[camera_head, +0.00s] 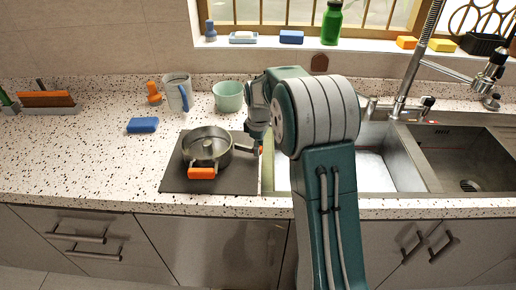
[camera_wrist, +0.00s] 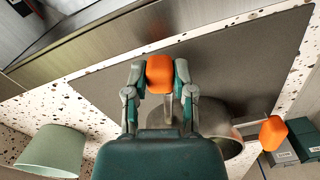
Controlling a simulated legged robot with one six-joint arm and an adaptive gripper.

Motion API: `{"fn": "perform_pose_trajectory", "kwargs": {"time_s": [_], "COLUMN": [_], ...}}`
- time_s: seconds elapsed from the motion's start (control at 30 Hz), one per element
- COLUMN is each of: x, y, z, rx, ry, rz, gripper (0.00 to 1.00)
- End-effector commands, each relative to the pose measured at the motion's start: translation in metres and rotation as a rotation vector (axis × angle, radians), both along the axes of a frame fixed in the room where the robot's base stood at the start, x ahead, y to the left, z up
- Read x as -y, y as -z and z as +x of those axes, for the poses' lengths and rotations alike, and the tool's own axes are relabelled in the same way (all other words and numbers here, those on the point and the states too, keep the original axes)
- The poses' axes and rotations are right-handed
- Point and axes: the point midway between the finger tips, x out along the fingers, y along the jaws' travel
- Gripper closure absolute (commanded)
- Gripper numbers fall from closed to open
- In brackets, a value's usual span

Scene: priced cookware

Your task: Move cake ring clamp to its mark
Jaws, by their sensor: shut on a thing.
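A round grey metal pan with a raised centre and orange handles, likely the cake ring clamp (camera_head: 222,155), sits on a dark flat square plate (camera_head: 238,180) on the counter. One orange handle points to the front; the other points right toward the sink. My gripper (camera_head: 257,146) is at the right handle. In the wrist view my gripper (camera_wrist: 158,80) is shut on that orange handle (camera_wrist: 160,68), with one finger on each side. The pan's body (camera_wrist: 226,143) is partly hidden behind my gripper. I see no separate mark that I can tell for sure.
A green bowl (camera_head: 228,96), a grey pitcher (camera_head: 176,93) and an orange item (camera_head: 153,94) stand behind the plate. A blue sponge (camera_head: 142,125) lies to the left. The sink (camera_head: 400,160) is on the right. The counter's left front is clear.

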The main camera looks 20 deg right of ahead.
Motion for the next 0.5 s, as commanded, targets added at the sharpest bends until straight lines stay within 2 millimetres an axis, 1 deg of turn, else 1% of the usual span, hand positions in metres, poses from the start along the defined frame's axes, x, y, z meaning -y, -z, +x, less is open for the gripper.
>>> {"fn": "perform_pose_trajectory", "kwargs": {"time_s": [0.23, 0.27, 0.3, 0.33, 0.5], "x": [0.0003, 0.0003, 0.0004, 0.0003, 0.0002], "y": [0.0003, 0.0002, 0.0002, 0.0001, -0.0002], "z": [-0.0005, -0.0005, -0.0005, -0.0004, -0.0003], "rx": [-0.001, -0.001, -0.001, -0.001, 0.0], "ry": [0.001, 0.001, 0.001, 0.001, 0.001], "rz": [0.0, 0.0, 0.0, -0.001, 0.0], "gripper": [1.0, 0.63, 0.45, 0.31, 0.31]}}
